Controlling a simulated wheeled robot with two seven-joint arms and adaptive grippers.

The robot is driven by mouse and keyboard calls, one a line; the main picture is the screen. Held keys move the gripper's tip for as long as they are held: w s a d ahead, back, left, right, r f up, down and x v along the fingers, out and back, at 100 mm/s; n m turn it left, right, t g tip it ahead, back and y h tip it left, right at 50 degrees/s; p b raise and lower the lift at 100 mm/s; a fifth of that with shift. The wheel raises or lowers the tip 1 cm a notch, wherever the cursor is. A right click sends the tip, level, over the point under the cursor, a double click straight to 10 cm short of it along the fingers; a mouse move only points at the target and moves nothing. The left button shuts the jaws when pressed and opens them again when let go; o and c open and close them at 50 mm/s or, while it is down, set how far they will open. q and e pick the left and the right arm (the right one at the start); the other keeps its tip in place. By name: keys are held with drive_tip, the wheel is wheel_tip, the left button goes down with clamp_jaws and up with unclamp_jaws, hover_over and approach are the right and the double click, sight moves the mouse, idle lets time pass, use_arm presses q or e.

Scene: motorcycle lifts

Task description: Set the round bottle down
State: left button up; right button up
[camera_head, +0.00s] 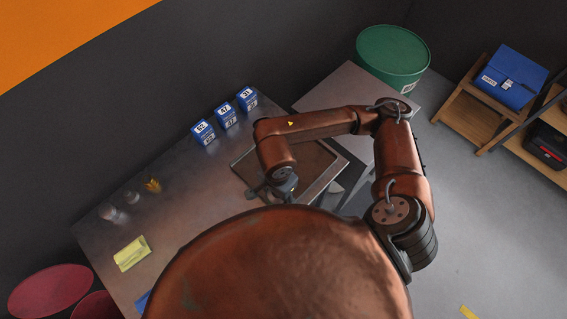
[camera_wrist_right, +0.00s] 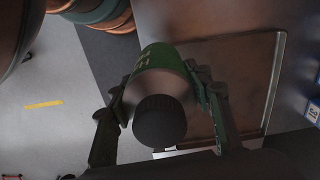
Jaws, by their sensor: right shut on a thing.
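My right gripper (camera_head: 270,191) is over the table by the near side of the shallow brown tray (camera_head: 323,184). In the right wrist view the gripper (camera_wrist_right: 160,88) is shut on a round green bottle (camera_wrist_right: 160,62) with a dark cap (camera_wrist_right: 160,121). The cap faces the camera. The bottle overlaps the left part of the tray (camera_wrist_right: 277,82) in that view; I cannot tell whether its far end touches anything. In the head view the bottle is hidden or too small to make out. My left gripper is not in view.
Several blue numbered boxes (camera_head: 226,115) stand behind the tray. A yellow pad (camera_head: 131,254), a small yellow item (camera_head: 153,185) and blurred clear items (camera_head: 115,214) are on the table's left. A green drum (camera_head: 392,57) stands beyond the table. Bare tabletop shows left of the tray.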

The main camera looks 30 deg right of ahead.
drive_tip(key=w+d+f+p, duration=0.2)
drive_tip(key=w+f, duration=0.2)
drive_tip(key=w+d+f+p, duration=0.2)
drive_tip(key=w+f, duration=0.2)
drive_tip(key=w+d+f+p, duration=0.1)
drive_tip(key=w+d+f, duration=0.1)
drive_tip(key=w+f, duration=0.2)
drive_tip(key=shift+w+d+f+p, duration=0.1)
drive_tip(key=shift+d+f+p, duration=0.15)
drive_tip(key=shift+p, duration=0.15)
drive_tip(key=shift+f, duration=0.15)
drive_tip(key=shift+f, duration=0.1)
drive_tip(key=shift+f, duration=0.15)
drive_tip(key=o, duration=1.5)
